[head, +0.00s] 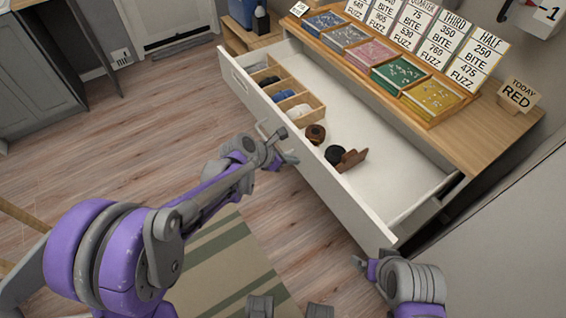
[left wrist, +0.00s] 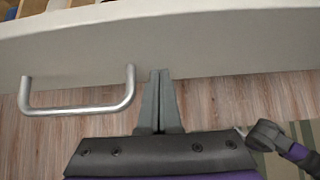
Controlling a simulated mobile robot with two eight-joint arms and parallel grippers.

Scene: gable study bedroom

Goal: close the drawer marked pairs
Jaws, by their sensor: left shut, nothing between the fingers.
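A wide white drawer (head: 330,175) stands pulled far out from under the wooden top. No mark reading pairs is legible on its front. Its metal bar handle (head: 268,131) also shows in the left wrist view (left wrist: 80,110). Inside are a wooden divider tray (head: 290,103) with rolled items, a brown roll (head: 316,133), a dark roll (head: 335,154) and a brown piece (head: 352,160). My left gripper (head: 290,158) is shut and empty at the drawer front, just right of the handle; contact is unclear. My right gripper (head: 365,266) is below the drawer's near corner; its jaws are unclear.
The wooden top (head: 480,135) holds several trays of coloured pieces, price cards and a sign reading TODAY RED (head: 519,95). A striped rug (head: 225,260) lies on the floor. Grey cabinets (head: 40,70) stand at the left. Open floor lies before the drawer.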

